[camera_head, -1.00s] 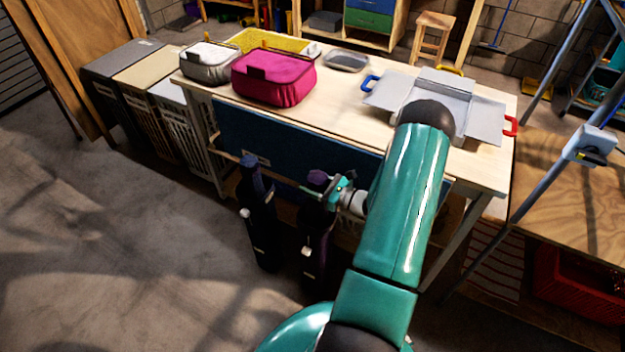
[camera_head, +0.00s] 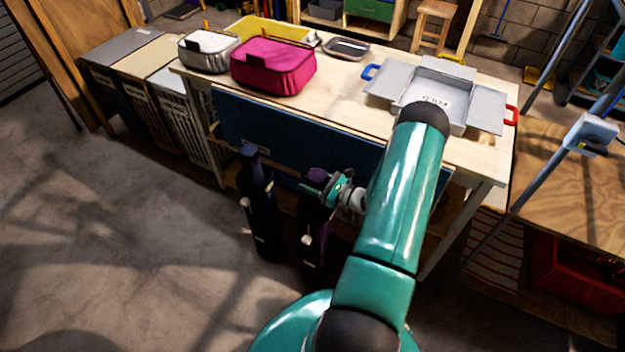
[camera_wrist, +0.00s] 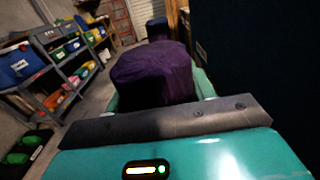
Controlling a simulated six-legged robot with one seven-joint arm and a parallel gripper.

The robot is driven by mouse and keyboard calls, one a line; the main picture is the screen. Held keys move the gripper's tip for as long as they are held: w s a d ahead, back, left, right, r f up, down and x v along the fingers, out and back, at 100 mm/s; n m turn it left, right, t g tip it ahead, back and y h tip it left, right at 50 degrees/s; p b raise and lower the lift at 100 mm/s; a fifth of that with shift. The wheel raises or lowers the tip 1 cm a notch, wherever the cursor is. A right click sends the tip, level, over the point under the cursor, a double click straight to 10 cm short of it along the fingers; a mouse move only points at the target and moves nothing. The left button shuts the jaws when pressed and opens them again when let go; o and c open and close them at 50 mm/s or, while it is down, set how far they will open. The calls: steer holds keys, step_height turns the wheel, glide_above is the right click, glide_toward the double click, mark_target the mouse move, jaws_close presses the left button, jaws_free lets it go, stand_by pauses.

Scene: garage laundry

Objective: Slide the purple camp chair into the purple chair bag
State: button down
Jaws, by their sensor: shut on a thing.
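The purple camp chair (camera_head: 318,173) is a rolled, upright bundle; its purple top shows at my gripper (camera_head: 322,186). In the wrist view the purple fabric (camera_wrist: 152,77) fills the space between my fingers, which are shut on it. A dark upright bag (camera_head: 316,240) with white clips stands directly below the chair, in shadow. Its colour is hard to read, and my gripper partly hides its mouth. I cannot tell how far the chair is inside it. A second dark bag (camera_head: 264,215) with a blue top stands to the left, apart from my gripper.
A workbench (camera_head: 340,95) with a blue front panel (camera_head: 290,135) stands close behind the bags. It carries a pink case (camera_head: 272,68), a grey case (camera_head: 207,52) and a grey folding board (camera_head: 436,93). Hampers (camera_head: 185,100) stand left. The floor at front left is clear.

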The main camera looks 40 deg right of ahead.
steer(key=shift+f, duration=0.3)
steer(key=shift+c, duration=2.2)
jaws_free()
steer(key=shift+f, duration=0.15)
steer(key=shift+s, duration=0.1)
steer(key=v, duration=1.3)
steer(key=shift+s+r, duration=0.2)
steer(key=shift+s, duration=0.1)
steer(key=shift+d, duration=0.1)
